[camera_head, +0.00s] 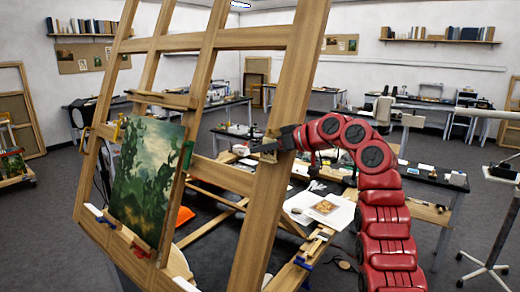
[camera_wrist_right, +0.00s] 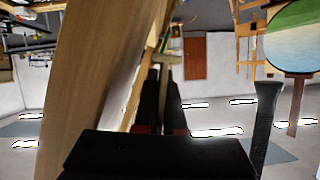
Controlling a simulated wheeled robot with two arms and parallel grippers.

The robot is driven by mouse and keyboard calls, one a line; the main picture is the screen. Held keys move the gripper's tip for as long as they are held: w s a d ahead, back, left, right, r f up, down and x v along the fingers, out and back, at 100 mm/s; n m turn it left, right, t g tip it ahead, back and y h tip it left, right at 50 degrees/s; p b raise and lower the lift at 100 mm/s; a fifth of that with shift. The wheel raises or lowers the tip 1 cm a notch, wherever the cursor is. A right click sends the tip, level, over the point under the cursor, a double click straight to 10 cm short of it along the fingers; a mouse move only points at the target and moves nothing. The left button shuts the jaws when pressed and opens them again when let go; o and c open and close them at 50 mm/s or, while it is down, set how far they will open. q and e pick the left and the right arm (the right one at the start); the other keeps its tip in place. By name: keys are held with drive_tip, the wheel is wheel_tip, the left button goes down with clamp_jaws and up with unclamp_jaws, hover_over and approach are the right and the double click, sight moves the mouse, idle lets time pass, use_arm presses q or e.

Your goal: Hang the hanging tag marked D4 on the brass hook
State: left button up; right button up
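My right gripper (camera_head: 262,148) is at the right-hand post of the wooden easel (camera_head: 288,105), about halfway up. In the right wrist view, its two dark fingers (camera_wrist_right: 161,95) point away beside the broad wooden post (camera_wrist_right: 85,90), close together with a narrow gap. A small tan piece (camera_wrist_right: 170,60) shows at the fingertips; I cannot tell whether it is held or lies behind. A small brassy patch (camera_head: 269,156) shows at the gripper on the post; I cannot tell if it is the hook or the tag. No D4 mark is readable. My left gripper is out of view.
A green landscape painting (camera_head: 147,180) stands on the easel at the left. Behind the post is a cluttered low table with white paper (camera_head: 318,208) and a small orange-brown picture. A metal stand (camera_head: 490,240) is at the far right. Open floor lies between.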

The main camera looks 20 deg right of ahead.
drive_tip(key=o, duration=0.4)
drive_tip(key=shift+d+f, duration=0.1)
drive_tip(key=shift+d, duration=0.1)
drive_tip(key=shift+o, duration=0.2)
